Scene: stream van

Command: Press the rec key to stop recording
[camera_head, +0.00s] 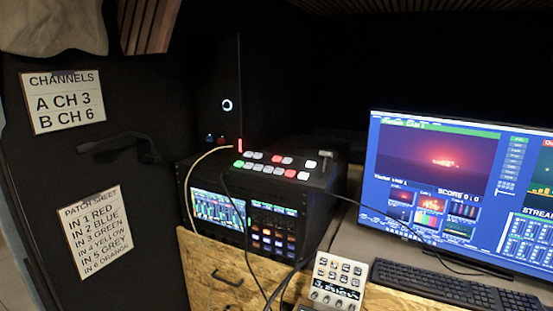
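A dark switcher panel (322,176) with rows of small keys sits on top of a black equipment case (318,215). Most keys are white; a red key (290,173) and another red key (277,159) are lit, and a green key (238,164) shows at the left. The case front has a lit screen (218,210) and a block of orange and pale keys (273,235). A white keypad (338,280) with dark keys and knobs stands at the bottom. No key label is legible, so I cannot tell which is the rec key. Neither gripper is in view.
A monitor (437,170) showing a red scene stands right, with a black keyboard (455,287) before it. Cables (229,190) hang across the case front. A wooden cabinet (210,265) is below. Signs (65,101) and (96,232) hang on the left wall.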

